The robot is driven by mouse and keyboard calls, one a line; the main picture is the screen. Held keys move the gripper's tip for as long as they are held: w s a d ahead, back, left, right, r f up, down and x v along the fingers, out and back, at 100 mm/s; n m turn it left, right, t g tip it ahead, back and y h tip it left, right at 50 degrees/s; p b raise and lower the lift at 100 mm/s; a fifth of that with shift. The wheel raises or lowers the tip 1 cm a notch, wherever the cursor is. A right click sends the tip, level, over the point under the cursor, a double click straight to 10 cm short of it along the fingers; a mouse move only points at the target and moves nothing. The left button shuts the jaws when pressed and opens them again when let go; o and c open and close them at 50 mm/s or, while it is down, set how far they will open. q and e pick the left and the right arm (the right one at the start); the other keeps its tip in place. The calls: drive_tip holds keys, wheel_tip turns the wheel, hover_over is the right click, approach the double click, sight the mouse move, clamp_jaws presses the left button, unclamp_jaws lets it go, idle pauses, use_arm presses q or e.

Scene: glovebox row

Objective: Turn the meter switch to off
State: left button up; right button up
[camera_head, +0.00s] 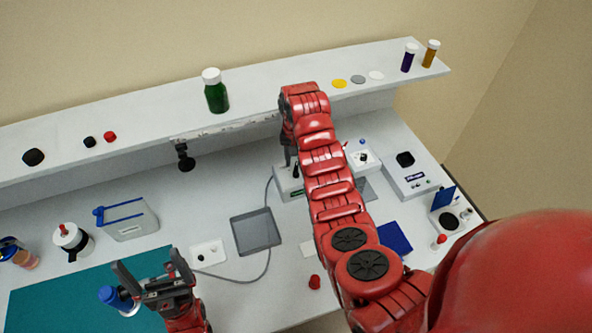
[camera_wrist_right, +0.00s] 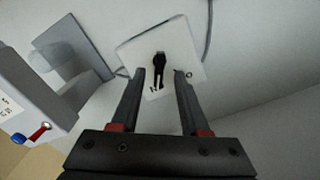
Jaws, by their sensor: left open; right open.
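The meter (camera_head: 289,184) is a white box with a green strip, standing below the shelf and partly hidden by my right arm. In the right wrist view, its pale top (camera_wrist_right: 140,52) carries a black switch lever (camera_wrist_right: 159,66) with small dark marks beside it. My right gripper (camera_wrist_right: 157,72) is open, with the lever showing between its two fingers. I cannot tell whether a finger touches it. In the head view, the right gripper (camera_head: 289,150) points down at the meter. My left gripper (camera_head: 150,277) is open and empty over the teal mat, beside a blue-topped bottle (camera_head: 113,297).
A shelf (camera_head: 250,118) runs above the bench with a green bottle (camera_head: 215,95) on it. A white box (camera_head: 362,158) with a small knob stands right of the meter. A grey pad (camera_head: 256,232) and cable lie left of it.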

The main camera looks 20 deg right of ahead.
drive_tip(key=shift+s+f, duration=0.35)
drive_tip(key=shift+s, duration=0.1)
drive_tip(key=shift+w+f, duration=0.15)
drive_tip(key=shift+w, duration=0.1)
drive_tip(key=shift+c, duration=0.6)
clamp_jaws()
